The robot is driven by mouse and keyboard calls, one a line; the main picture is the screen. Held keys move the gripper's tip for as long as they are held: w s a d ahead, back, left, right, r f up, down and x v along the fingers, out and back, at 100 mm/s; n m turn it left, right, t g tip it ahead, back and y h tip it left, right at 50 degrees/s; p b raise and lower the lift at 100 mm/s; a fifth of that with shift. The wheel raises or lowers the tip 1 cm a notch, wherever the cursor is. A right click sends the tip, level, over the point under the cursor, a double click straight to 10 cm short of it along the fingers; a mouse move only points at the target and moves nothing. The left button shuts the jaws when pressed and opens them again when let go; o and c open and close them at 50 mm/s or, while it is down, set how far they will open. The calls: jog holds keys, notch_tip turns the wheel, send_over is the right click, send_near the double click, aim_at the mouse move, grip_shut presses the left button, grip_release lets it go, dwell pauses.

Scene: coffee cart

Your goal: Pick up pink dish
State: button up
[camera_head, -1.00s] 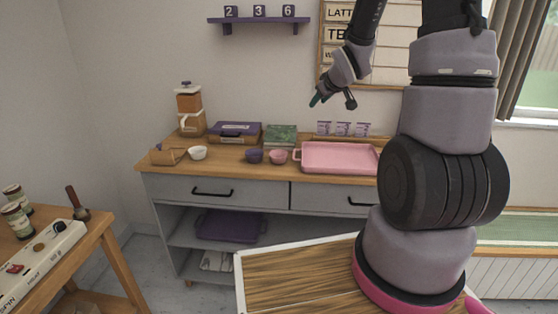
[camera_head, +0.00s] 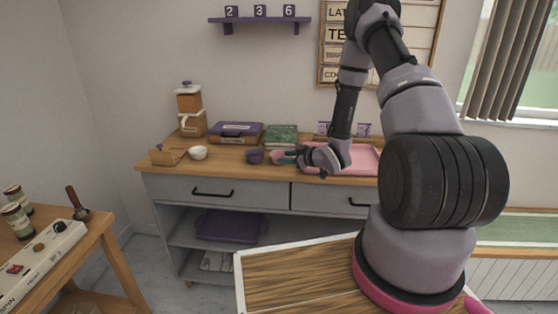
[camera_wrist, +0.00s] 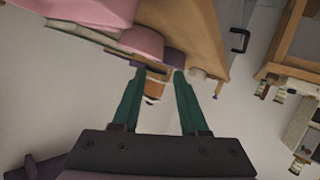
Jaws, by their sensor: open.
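The pink dish, a small round bowl (camera_wrist: 141,44), shows in the wrist view just above and beyond the left fingertip. In the head view it is mostly hidden behind my gripper (camera_head: 284,156), on the counter between a purple bowl (camera_head: 254,157) and the pink tray (camera_head: 364,160). My gripper's two green fingers are spread apart in the wrist view (camera_wrist: 157,74), with nothing held between them. The fingers are close to the pink bowl; I cannot tell whether they touch it. The purple bowl also shows beyond the fingertips (camera_wrist: 173,58).
On the wooden counter (camera_head: 225,164) stand a white bowl (camera_head: 198,153), a purple case (camera_head: 236,132), a green box (camera_head: 282,134) and a coffee grinder (camera_head: 190,105). The pink tray lies close on the right, under my wrist. A numbered shelf (camera_head: 260,22) hangs above.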

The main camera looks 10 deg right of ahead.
aim_at(274, 155)
jog(key=x, duration=0.6)
jog(key=shift+w+a+f, duration=0.1)
jog(key=shift+w+f, duration=0.05)
grip_shut()
